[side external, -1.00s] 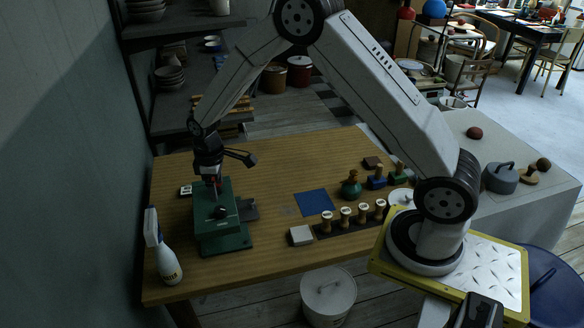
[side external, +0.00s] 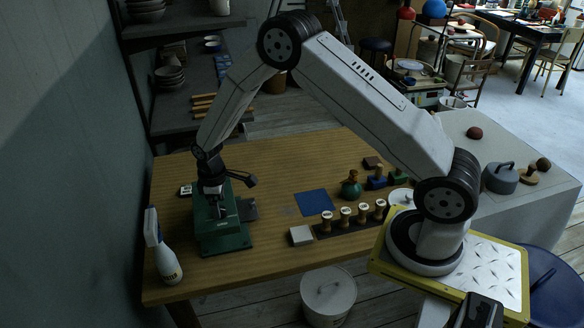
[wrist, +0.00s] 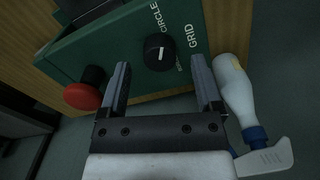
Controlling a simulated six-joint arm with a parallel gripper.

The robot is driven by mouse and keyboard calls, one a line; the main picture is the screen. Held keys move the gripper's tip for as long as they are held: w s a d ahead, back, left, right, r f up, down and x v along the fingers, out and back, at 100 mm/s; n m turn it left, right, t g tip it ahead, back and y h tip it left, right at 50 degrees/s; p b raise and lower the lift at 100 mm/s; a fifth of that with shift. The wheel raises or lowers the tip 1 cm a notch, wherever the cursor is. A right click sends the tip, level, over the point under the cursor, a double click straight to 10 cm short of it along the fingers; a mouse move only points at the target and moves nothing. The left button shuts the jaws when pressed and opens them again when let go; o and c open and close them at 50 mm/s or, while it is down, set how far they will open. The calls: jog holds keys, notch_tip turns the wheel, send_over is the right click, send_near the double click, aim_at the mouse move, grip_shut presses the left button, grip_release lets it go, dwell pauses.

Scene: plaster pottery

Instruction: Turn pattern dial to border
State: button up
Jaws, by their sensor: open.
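The green machine (side external: 226,238) stands at the left of the wooden table. In the wrist view its panel (wrist: 110,48) carries a round black pattern dial (wrist: 160,52) with a pale mark. CIRCLE and GRID are readable beside the dial; another small label near the finger is partly hidden. I cannot tell exactly which label the mark faces. My gripper (wrist: 159,66) is open and empty, with one finger on each side of the dial in the picture; contact is not visible. In the side view my gripper (side external: 213,190) is low over the machine and hides the dial.
A red knob (wrist: 82,95) sticks out of the panel to the left of the dial. A white spray bottle (side external: 162,252) stands left of the machine. A blue mat (side external: 314,203), a white block (side external: 302,235) and several stamps (side external: 346,216) lie to the right.

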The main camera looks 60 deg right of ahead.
jog(key=shift+f, duration=0.9)
grip_shut()
